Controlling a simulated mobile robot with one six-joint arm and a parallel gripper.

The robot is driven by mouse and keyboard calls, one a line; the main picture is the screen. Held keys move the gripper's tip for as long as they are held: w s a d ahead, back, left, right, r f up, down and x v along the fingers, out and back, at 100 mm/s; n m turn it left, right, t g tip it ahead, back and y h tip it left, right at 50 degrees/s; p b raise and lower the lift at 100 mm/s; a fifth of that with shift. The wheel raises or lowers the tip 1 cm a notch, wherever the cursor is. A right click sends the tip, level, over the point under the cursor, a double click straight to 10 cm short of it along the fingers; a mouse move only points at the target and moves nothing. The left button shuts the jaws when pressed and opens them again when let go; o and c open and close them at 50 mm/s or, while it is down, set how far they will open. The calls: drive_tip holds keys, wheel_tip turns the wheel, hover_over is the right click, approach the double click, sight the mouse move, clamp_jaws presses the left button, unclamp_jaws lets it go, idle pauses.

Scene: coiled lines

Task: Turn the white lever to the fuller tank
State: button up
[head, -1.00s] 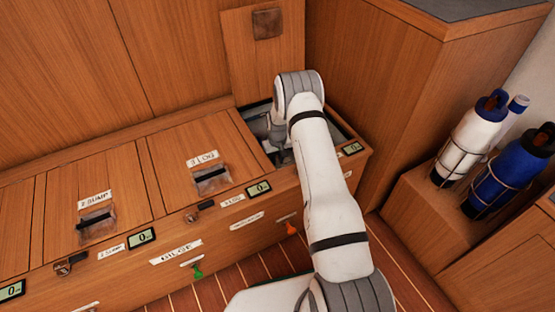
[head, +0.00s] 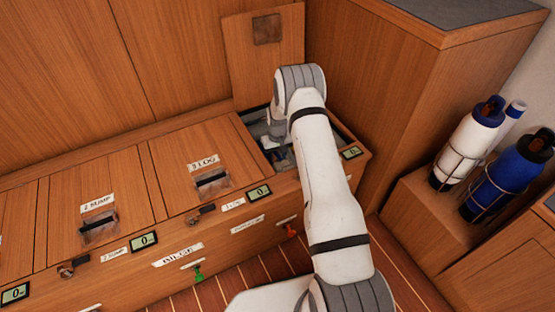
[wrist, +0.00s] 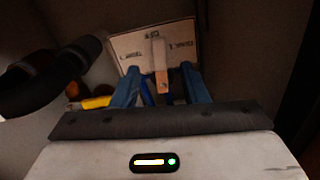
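In the wrist view, a pale plate (wrist: 127,42) with dark lettering, too small to read surely, sits deep in a bin. A white lever (wrist: 158,52) lies over the plate's middle, its lower end pointing toward my gripper. My gripper (wrist: 163,75) is open, its two blue fingers spread. The lever's end appears between the fingertips in the picture; I cannot tell whether they touch it. In the head view my arm reaches into the open bin at the right end of the bench, and the fingers and lever are hidden there. No tank levels can be told.
A black hose (wrist: 50,75) curves close on the left in the wrist view, near a yellow part (wrist: 97,102). The bin's lid (head: 240,60) leans upright behind it. The bin walls are close around my wrist. Bottles (head: 470,145) stand in a rack at right.

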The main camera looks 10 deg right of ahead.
sight(278, 166)
wheel_tip(278, 166, up, 3)
drive_tip(key=shift+r+p, duration=0.15)
drive_tip(key=shift+p, duration=0.15)
drive_tip(key=shift+c, duration=0.4)
